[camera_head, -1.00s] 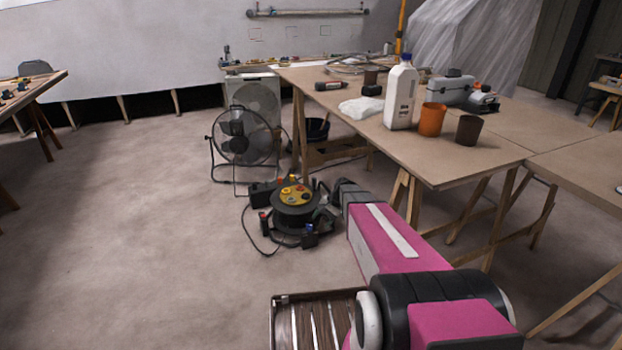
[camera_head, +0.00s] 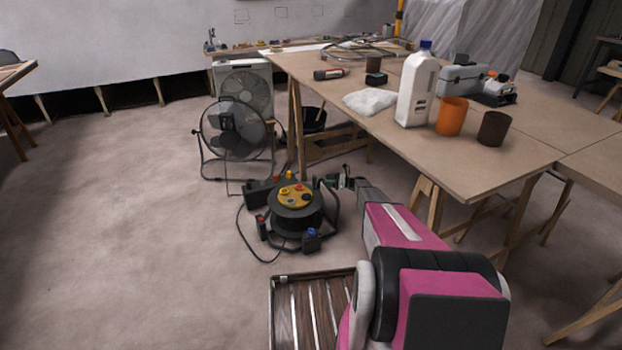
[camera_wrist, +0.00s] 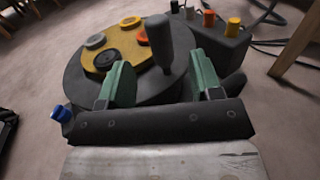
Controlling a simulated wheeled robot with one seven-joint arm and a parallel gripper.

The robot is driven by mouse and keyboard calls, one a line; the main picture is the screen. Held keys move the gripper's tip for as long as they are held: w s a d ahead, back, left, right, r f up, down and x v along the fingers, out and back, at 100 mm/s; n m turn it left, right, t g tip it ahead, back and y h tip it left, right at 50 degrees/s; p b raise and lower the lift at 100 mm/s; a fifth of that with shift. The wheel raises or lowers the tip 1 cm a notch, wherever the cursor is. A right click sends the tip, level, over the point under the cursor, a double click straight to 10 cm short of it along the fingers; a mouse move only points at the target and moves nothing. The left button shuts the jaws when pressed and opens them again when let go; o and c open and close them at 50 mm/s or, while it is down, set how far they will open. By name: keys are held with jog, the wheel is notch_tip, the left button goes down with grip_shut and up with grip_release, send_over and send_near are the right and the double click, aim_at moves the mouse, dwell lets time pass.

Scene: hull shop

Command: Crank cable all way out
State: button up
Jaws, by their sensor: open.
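A black cable reel (camera_head: 296,213) with a yellow centre plate stands on the floor, left of the table legs. Coloured socket caps and a few plugs sit on and around it. In the wrist view the reel (camera_wrist: 80,83) fills the middle, and its upright dark crank handle (camera_wrist: 160,45) rises from the top, beyond and between my fingertips. My gripper (camera_wrist: 160,78) is open, with its two green fingers apart and nothing between them. In the head view my gripper (camera_head: 338,182) is small at the reel's right side. Black cable (camera_head: 245,235) lies on the floor left of the reel.
A floor fan (camera_head: 235,130) stands behind the reel, with a box fan (camera_head: 243,88) beyond. A wooden table (camera_head: 480,155) on the right holds a white jug (camera_head: 417,90), an orange cup (camera_head: 452,116) and a dark cup (camera_head: 494,128). Floor at left is clear.

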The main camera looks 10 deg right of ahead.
send_over(311, 189)
jog(key=shift+d, duration=0.1)
dwell(0.4)
grip_shut()
